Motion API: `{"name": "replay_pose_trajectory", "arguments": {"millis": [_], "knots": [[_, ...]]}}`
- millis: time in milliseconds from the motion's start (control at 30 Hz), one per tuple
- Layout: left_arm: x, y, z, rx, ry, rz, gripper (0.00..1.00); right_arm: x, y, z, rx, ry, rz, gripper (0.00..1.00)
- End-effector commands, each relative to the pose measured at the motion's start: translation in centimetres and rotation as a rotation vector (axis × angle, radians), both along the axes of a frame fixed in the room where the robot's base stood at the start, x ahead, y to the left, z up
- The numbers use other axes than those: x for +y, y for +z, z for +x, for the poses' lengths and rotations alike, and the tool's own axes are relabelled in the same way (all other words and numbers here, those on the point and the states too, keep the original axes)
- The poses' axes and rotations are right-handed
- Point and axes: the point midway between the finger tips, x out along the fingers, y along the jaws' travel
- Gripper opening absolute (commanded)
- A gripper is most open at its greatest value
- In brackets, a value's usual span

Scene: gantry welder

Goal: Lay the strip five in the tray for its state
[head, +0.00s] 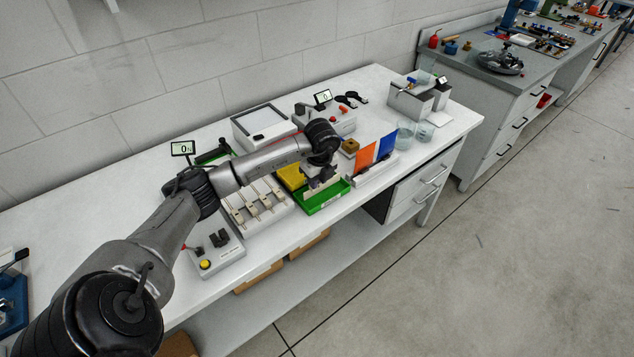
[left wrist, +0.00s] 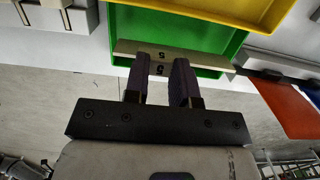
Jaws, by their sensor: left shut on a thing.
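My left gripper (head: 318,184) is over the green tray (head: 328,204) in the head view. In the left wrist view its two dark fingers (left wrist: 160,82) are shut on a beige strip (left wrist: 205,63) marked 5. The strip lies crosswise in front of the green tray (left wrist: 125,31), overlapping its near edge. I cannot tell whether it touches the tray. The yellow tray (head: 291,176) lies just behind the green one, and shows at the top of the left wrist view (left wrist: 215,8). My right gripper is not in view.
A pale rack (head: 240,221) with several strips stands left of the trays. An orange panel (head: 366,158) and a blue panel (head: 386,146) stand to the right. A white box (head: 262,125) is behind. A control box with a yellow button (head: 205,264) is at the front left.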

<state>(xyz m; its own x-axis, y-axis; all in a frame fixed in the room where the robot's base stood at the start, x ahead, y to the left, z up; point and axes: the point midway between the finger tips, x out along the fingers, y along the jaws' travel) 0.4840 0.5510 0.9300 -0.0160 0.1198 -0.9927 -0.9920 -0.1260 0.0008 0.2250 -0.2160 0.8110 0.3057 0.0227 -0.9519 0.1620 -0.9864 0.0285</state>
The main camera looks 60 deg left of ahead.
Motion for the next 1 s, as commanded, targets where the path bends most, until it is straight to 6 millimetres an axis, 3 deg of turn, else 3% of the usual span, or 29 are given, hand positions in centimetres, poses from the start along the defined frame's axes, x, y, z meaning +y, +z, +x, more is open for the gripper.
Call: {"name": "replay_pose_trajectory", "arguments": {"millis": [100,867,900,1000], "knots": [[0.0,-1.0,0.0,-0.001,0.000,-0.001,0.02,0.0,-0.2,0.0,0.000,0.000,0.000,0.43],[0.0,-2.2,0.0,-0.001,0.000,0.000,0.02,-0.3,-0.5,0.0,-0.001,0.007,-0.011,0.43],[0.0,-2.2,0.0,-0.001,0.000,0.000,0.25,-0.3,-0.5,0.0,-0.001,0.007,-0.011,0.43],[0.0,-2.2,0.0,-0.001,0.000,0.000,0.35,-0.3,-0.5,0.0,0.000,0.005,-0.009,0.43]]}}
